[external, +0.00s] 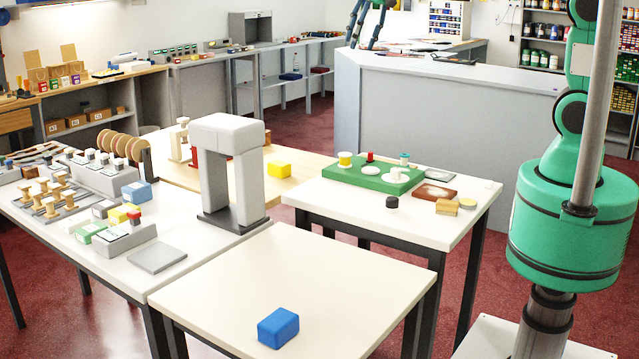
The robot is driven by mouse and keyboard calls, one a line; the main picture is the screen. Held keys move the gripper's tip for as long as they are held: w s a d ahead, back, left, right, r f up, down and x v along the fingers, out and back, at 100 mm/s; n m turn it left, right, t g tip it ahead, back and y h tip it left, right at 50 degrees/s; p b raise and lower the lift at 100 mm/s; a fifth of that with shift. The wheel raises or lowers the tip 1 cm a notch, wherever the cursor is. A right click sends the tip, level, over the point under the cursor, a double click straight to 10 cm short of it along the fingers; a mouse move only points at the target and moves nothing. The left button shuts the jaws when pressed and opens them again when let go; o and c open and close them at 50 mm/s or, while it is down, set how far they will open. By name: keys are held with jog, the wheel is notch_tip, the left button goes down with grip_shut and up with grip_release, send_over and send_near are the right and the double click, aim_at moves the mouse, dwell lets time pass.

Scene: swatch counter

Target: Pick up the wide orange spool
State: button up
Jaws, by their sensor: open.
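No spool shows as plainly orange in the external view. A small yellow-orange spool-like piece (345,159) with a pale rim stands upright at the back left of a green tray (365,179), on the right-hand white table. I cannot tell if it is the wide orange spool. What looks like my gripper (363,46) hangs at the top of the picture with its fingers spread. It is open and empty, well above the tray in the picture and apart from it. Its upper part is cut off by the frame.
The tray also holds a red piece (370,156), a teal-topped piece (404,159) and a white piece (396,174). A black cap (392,202) and wooden block (447,207) lie nearby. A grey arch (232,170) stands left. The front table (230,290) is mostly clear around a blue block (278,328).

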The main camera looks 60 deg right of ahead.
jog(key=w+a+f+n+g+p, duration=0.15)
jog(key=w+a+f, duration=0.35)
jog(key=w+f, duration=0.65)
jog(key=w+a+f+n+p, duration=0.15)
jog(key=w+a+f, duration=0.25)
jog(key=w+f, duration=0.8)
jog(key=w+a+f, duration=0.2)
jog(key=f, duration=0.3)
jog(key=w+a+f+p, duration=0.1)
jog(key=w+a+f, duration=0.1)
jog(key=f, duration=0.4)
jog(key=shift+w+f+n+g, duration=0.3)
jog(key=shift+w+g, duration=0.15)
jog(key=shift+w, duration=0.35)
jog(key=shift+f, duration=0.1)
jog(key=shift+w+a+f, duration=0.1)
jog(key=shift+w+f, duration=0.1)
jog(key=shift+f, duration=1.15)
jog(key=shift+w+a+f, duration=0.15)
jog(key=shift+f, duration=1.25)
jog(key=shift+w+a+f, duration=0.1)
jog(key=shift+w+f, duration=0.1)
jog(key=shift+f, duration=1.15)
jog(key=shift+f, duration=0.15)
jog(key=shift+w+a+f, duration=0.15)
jog(key=shift+w+f, duration=0.05)
jog(key=shift+f, duration=1.05)
jog(key=shift+w+a+f, duration=0.1)
jog(key=shift+w+f, duration=0.05)
jog(key=shift+f, duration=1.05)
